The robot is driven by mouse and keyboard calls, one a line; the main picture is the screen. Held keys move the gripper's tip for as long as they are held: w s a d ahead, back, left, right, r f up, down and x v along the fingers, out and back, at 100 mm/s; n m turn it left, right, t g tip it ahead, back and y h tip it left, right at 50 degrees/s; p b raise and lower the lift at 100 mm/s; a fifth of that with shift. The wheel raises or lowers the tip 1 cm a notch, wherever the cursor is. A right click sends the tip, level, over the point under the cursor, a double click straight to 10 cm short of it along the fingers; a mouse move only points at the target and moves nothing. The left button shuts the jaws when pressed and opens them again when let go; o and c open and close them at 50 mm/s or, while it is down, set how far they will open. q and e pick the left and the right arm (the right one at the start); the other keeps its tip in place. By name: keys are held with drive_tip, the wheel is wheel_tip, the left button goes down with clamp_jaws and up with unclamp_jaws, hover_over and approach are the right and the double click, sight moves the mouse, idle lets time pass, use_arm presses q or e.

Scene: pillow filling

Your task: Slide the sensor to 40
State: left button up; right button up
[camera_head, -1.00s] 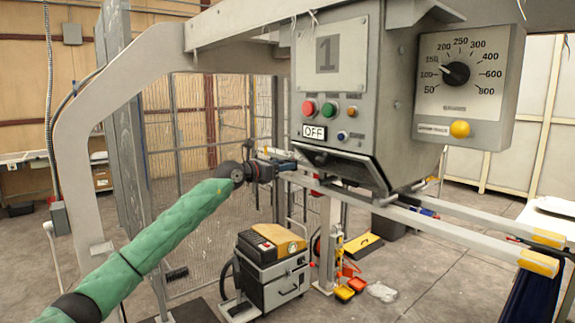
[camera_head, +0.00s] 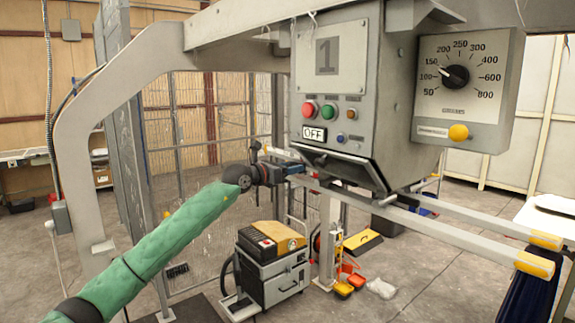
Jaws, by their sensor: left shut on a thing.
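My left arm reaches in from the lower left in a green sleeve. Its dark gripper (camera_head: 284,171) is shut on a small blue part, which appears to be the sensor (camera_head: 294,168), at the left end of the rails under the control box. The gripper hides most of the sensor. The grey rails (camera_head: 455,229) run from there to the lower right and end in yellow caps. No scale with the number 40 can be read on the rails. My right gripper is not in view.
The grey control box (camera_head: 334,80) hangs above the rails, with its dial box (camera_head: 465,85) at the right. Another blue part (camera_head: 424,206) shows behind the rails. A wheeled machine (camera_head: 272,262) stands on the floor below. The space along the front rail looks clear.

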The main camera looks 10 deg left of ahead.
use_arm(q)
drive_tip(key=o, duration=0.7)
drive_tip(key=shift+s+a, duration=0.1)
drive_tip(key=shift+s+a+f, duration=0.1)
drive_tip(key=shift+s+a, duration=0.05)
drive_tip(key=b+v, duration=0.4)
drive_tip(key=v, duration=0.4)
drive_tip(key=shift+s+a, duration=0.15)
drive_tip(key=shift+s, duration=0.05)
